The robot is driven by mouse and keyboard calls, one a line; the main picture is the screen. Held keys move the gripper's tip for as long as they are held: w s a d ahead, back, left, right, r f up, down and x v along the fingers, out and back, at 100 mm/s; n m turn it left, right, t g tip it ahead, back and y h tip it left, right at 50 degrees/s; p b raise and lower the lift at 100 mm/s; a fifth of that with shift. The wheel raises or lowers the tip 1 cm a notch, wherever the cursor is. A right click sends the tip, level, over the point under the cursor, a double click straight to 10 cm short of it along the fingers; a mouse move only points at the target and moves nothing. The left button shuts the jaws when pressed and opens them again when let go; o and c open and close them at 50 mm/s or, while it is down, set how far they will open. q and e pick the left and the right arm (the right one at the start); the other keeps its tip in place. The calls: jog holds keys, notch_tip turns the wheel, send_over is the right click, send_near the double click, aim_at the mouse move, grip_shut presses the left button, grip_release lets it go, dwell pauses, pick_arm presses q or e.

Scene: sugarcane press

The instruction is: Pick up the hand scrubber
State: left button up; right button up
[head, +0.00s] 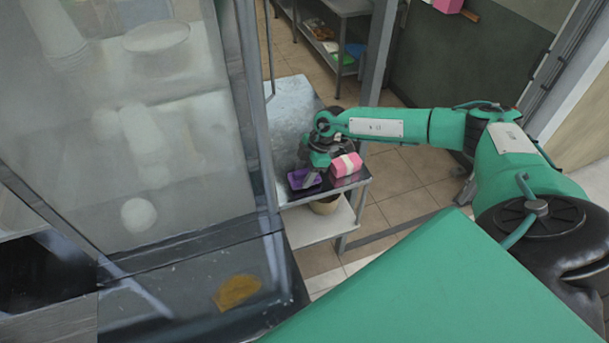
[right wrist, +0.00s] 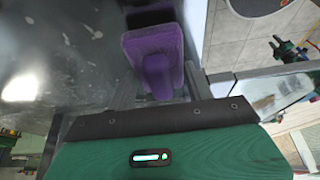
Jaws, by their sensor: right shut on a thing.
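The purple hand scrubber (head: 297,180) is at the near end of the metal table, at my right gripper (head: 312,181). In the right wrist view the purple scrubber (right wrist: 152,47) has a wide block-like end and a narrower part. The narrower part lies between the two fingers of my right gripper (right wrist: 158,84), which is shut on it. The gripper hides part of the scrubber in the head view. I cannot tell whether it touches the table top. My left gripper is not in view.
A pink and white block (head: 344,166) sits just right of the gripper on the metal table (head: 290,97). A round container (head: 326,205) stands on the lower shelf. A glass panel (head: 150,120) and its metal frame stand close on the left.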

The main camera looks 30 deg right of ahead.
aim_at(304, 171)
notch_tip(304, 171, up, 19)
jog(key=b, duration=0.6)
jog(key=o, duration=0.3)
jog(key=shift+c, duration=1)
jog(key=shift+a, duration=0.1)
